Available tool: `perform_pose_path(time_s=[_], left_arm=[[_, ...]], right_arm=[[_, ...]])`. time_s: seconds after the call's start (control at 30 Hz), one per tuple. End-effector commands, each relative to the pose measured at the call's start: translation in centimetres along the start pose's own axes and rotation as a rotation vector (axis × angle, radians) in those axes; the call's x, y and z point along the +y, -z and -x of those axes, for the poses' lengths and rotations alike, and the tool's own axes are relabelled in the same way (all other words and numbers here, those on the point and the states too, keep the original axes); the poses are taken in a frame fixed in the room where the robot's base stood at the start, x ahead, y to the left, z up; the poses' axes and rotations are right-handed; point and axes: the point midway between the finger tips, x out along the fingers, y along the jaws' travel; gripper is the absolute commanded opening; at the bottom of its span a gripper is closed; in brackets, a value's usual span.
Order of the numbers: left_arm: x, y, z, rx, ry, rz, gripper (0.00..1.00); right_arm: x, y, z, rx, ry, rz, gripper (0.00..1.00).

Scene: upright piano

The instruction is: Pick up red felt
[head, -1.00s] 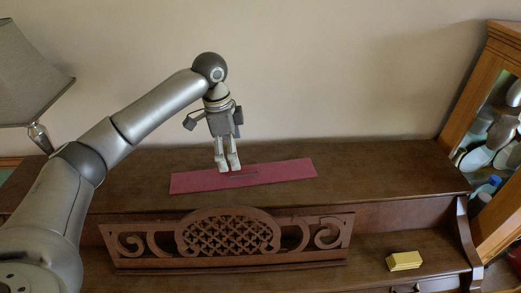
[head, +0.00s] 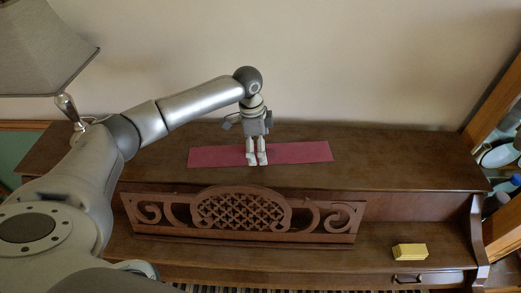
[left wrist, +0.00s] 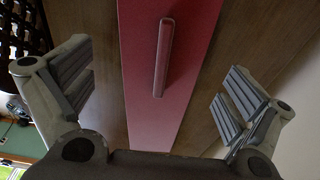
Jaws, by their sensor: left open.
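The red felt (head: 305,152) is a long flat strip lying on top of the brown piano (head: 385,160). It also shows in the left wrist view (left wrist: 138,85), running from the top edge downward between my fingers. A slim reddish raised bar (left wrist: 162,60) sits on the strip there. My left gripper (head: 257,161) points down over the middle of the felt. I cannot tell whether the fingertips touch the piano top. My right gripper is not in view.
A carved music stand (head: 240,212) stands in front of the felt. A yellow block (head: 409,251) lies on the lower ledge at right. A grey lamp (head: 45,45) is at left, and a wood-framed cabinet (head: 495,100) at right. The piano top right of the felt is clear.

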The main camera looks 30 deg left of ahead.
Motion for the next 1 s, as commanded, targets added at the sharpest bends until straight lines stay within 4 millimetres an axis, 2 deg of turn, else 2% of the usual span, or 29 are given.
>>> perform_pose_path(time_s=[0.13, 0.33, 1.0], left_arm=[[0.05, -0.01, -0.98, -0.001, 0.0, -0.001, 1.0], [0.03, -0.02, -1.06, -0.001, 0.001, -0.001, 1.0], [0.06, -0.08, -1.1, -0.002, 0.0, -0.001, 0.14]], right_arm=[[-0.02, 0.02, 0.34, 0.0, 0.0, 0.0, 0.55], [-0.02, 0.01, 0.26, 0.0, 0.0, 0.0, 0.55], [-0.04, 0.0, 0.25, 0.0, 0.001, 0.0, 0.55]])
